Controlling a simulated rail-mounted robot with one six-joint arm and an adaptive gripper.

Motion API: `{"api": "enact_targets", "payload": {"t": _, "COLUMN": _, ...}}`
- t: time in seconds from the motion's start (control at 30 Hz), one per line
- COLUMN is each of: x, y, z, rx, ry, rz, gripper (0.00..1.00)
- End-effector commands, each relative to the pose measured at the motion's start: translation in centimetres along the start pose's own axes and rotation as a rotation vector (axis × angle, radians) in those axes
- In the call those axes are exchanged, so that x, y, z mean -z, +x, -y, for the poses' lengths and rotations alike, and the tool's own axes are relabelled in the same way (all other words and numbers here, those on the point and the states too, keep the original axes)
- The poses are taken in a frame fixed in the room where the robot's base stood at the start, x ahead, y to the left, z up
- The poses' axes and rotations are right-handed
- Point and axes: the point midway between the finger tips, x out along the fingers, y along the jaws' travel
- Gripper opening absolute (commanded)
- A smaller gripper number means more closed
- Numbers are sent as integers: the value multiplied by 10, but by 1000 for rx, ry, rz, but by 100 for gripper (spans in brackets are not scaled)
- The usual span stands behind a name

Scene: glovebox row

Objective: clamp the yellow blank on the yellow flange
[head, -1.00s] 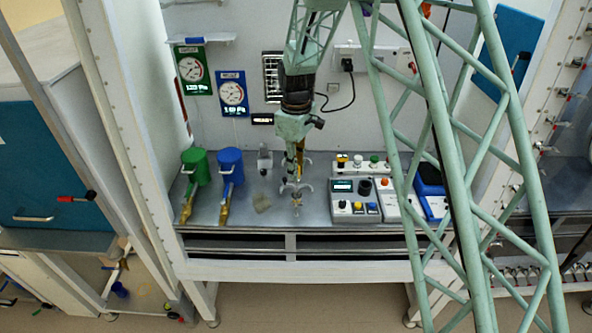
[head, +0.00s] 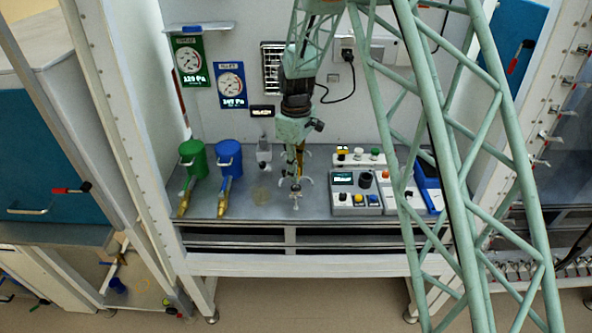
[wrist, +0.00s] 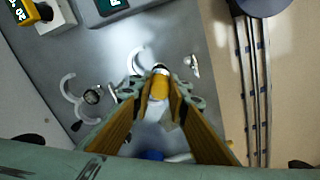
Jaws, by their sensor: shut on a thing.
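My gripper (head: 297,182) points down low over the middle of the bench. In the wrist view its two fingers (wrist: 161,98) are closed in on a small yellow piece (wrist: 160,84), which looks like the yellow blank, with a pale part at its top. Pale curved clamp arms stand on the bench around the fingertips; one (wrist: 134,60) is just beyond them, and another open clamp (wrist: 69,87) lies further left. The fingers hide what is under the yellow piece, so I cannot tell whether it touches a flange.
A green canister (head: 192,160) and a blue canister (head: 228,160) stand at the left of the bench. The bench's front edge is close to my gripper.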

Motion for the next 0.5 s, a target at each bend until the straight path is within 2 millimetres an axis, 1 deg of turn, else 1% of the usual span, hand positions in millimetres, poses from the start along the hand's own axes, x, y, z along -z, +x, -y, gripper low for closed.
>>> {"api": "enact_targets", "payload": {"t": 0.03, "x": 0, "y": 4, "z": 0, "rx": 0, "ry": 0, "rz": 0, "gripper": 2}}
{"api": "enact_targets", "payload": {"t": 0.2, "x": 0, "y": 11, "z": 0, "rx": 0, "ry": 0, "rz": 0, "gripper": 2}}
{"api": "enact_targets", "payload": {"t": 0.5, "x": 0, "y": 15, "z": 0, "rx": 0, "ry": 0, "rz": 0, "gripper": 2}}
